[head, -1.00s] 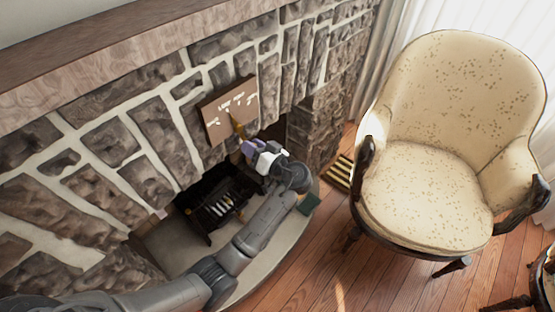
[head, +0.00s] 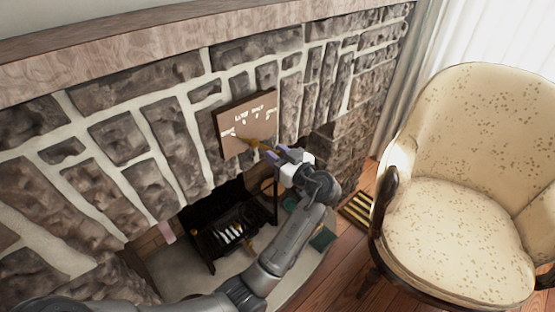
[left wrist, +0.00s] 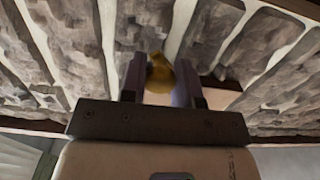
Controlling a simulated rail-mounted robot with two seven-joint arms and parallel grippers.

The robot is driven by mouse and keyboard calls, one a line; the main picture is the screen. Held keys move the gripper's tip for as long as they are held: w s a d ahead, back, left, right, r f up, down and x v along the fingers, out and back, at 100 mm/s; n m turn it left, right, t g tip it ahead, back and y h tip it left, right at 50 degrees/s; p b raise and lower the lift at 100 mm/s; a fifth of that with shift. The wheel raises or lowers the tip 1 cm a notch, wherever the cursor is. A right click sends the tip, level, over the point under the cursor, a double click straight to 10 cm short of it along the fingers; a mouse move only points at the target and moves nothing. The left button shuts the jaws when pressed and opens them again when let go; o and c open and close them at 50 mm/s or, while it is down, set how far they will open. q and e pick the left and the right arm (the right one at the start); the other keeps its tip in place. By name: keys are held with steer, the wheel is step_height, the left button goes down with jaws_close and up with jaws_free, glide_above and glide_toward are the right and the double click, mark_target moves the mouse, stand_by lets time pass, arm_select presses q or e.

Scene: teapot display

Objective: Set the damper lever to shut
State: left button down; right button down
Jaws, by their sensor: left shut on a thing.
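The damper lever (head: 255,142) is a small brass-yellow lever on a brown plate (head: 238,148) fixed to the stone fireplace front. The plate carries white lettering and marks, too small to read with certainty. My left gripper (head: 266,150) is at the lower right part of the plate, shut on the lever. In the left wrist view the yellow lever (left wrist: 160,72) shows between the two dark fingers (left wrist: 160,85). The lever's pivot and exact setting are partly hidden by the gripper. My right gripper is not in view.
Below the plate is the firebox opening with a black grate (head: 225,225). A wooden mantel (head: 150,45) runs above. A cream upholstered armchair (head: 455,220) stands at the right on the wooden floor. A green object (head: 322,238) lies on the hearth.

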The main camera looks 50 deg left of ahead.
arm_select(q)
steer(key=shift+r, duration=0.15)
steer(key=c, duration=0.8)
jaws_free()
steer(key=shift+c, duration=0.2)
steer(key=d+p, duration=0.4)
steer(key=d, duration=1)
steer(key=shift+w, duration=0.25)
steer(key=shift+a, duration=0.1)
